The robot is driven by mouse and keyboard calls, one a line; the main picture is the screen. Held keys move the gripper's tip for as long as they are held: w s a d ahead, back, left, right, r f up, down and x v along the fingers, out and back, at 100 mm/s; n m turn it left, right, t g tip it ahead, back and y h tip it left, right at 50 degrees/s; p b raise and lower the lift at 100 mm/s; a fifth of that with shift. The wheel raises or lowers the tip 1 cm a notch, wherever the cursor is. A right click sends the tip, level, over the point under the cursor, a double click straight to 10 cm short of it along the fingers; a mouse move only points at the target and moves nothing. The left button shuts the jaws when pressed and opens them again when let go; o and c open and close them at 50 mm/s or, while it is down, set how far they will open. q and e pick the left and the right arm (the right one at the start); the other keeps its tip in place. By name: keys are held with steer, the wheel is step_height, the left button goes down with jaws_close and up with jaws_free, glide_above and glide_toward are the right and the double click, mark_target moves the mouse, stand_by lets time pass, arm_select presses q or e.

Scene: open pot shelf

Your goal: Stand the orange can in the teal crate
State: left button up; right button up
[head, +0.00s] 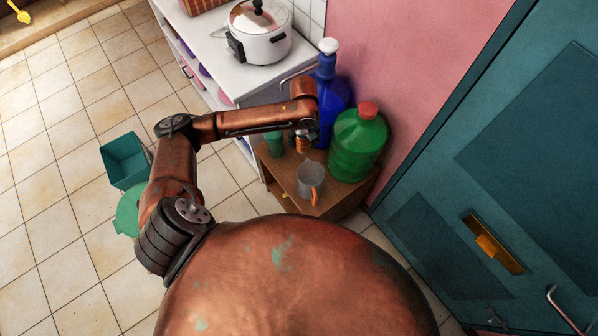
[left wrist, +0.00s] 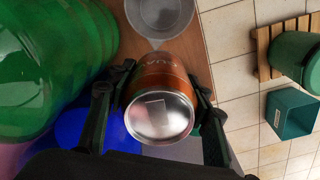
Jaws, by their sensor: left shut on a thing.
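The orange can (left wrist: 165,75) with a silver end is between the two dark fingers of my left gripper (left wrist: 158,98) in the left wrist view. The fingers are shut on its sides. In the head view my left gripper (head: 303,130) is over the small wooden stand, and the can (head: 302,144) shows just below it. I cannot tell whether the can touches the stand. The teal crate (head: 111,170) stands on the tiled floor at the left, well away from the gripper. It also shows at the right of the left wrist view (left wrist: 284,128). My right gripper is not in view.
A green container (head: 127,212) stands near the crate. A white counter (head: 208,50) holds a pot (head: 262,45).

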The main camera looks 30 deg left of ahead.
mark_target(297, 147)
arm_select(q)
steer(key=shift+n, duration=0.8)
steer(key=f, duration=0.1)
steer(key=a+f, duration=0.1)
steer(key=f, duration=0.1)
steer(key=s+a+f, duration=0.1)
steer(key=shift+f, duration=0.3)
step_height(297, 147, down, 13)
steer(key=b, duration=0.3)
steer(key=shift+b, duration=0.4)
step_height(297, 147, down, 4)
steer(key=shift+r+b, duration=0.1)
steer(key=shift+b, duration=0.55)
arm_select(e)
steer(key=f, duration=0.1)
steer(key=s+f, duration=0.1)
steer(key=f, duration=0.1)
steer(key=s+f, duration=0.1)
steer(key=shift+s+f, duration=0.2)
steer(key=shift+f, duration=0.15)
arm_select(q)
steer(key=o, duration=1)
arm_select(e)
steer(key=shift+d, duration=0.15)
